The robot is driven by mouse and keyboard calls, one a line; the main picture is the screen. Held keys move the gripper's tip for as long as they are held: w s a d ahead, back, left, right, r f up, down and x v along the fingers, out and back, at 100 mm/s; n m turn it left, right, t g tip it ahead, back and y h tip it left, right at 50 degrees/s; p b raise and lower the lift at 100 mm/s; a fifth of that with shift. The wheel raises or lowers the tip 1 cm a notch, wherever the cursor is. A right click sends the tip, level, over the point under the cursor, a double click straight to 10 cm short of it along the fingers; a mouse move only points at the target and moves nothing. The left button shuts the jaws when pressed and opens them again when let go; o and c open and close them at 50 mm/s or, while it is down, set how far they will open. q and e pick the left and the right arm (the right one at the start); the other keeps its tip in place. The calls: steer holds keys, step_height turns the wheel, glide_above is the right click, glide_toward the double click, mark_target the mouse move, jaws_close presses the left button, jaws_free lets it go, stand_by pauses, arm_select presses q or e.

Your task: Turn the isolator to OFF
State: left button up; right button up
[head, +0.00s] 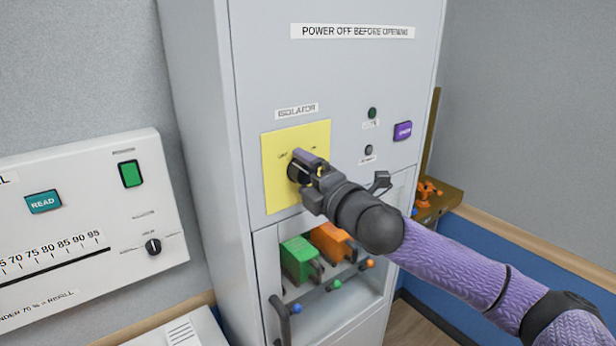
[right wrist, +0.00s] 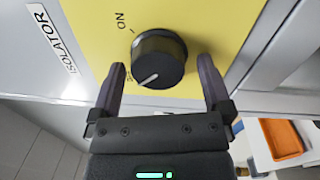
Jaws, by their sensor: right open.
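The isolator knob (head: 295,172) is a round black dial on a yellow plate (head: 282,196) on the grey cabinet. In the right wrist view the knob (right wrist: 160,56) has a white pointer mark pointing to the lower left, close to a small, partly hidden label. The "ON" label (right wrist: 122,21) stands at the upper left of the knob. My right gripper (head: 306,164) is at the knob; in the right wrist view its open fingers (right wrist: 160,68) stand on either side of the knob, with visible gaps. My left gripper is not in view.
Below the plate, an open bay holds a green block (head: 297,259) and an orange block (head: 331,242) with handles. A gauge panel (head: 80,225) stands at the left.

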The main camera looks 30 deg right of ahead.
steer(key=s+b, duration=0.3)
steer(key=s, duration=0.7)
steer(key=shift+d+f, duration=0.25)
steer(key=shift+d, duration=0.15)
